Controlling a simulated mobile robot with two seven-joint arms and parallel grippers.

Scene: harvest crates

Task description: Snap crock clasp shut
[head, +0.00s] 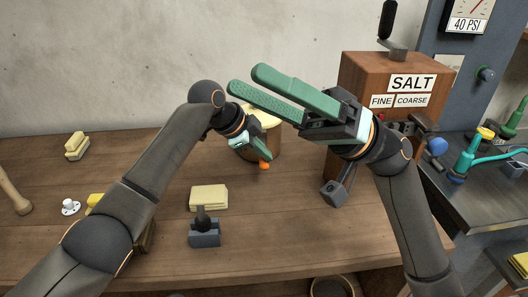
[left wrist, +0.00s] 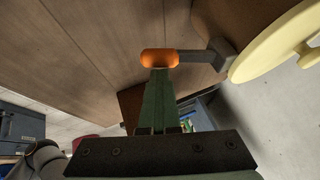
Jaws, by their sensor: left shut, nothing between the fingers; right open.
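The crock (head: 274,142) is brown with a pale yellow lid (head: 266,116), standing on the table behind my two grippers, partly hidden. Its clasp ends in an orange tip (head: 265,166), low on the near side. In the left wrist view the orange tip (left wrist: 160,58) joins a dark grey lever (left wrist: 207,56) beside the lid (left wrist: 280,45). My left gripper (head: 266,156) is shut and empty, its green fingertips at the orange tip; I cannot tell whether they touch. My right gripper (head: 246,80) is open and empty, raised above and in front of the crock.
A wooden salt box (head: 365,75) stands right of the crock. A yellow stack (head: 209,197) and a dark grey block with a knob (head: 205,234) lie in front on the wooden table (head: 270,240). Another yellow stack (head: 76,146) is at the back left. A metal bench (head: 490,190) adjoins on the right.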

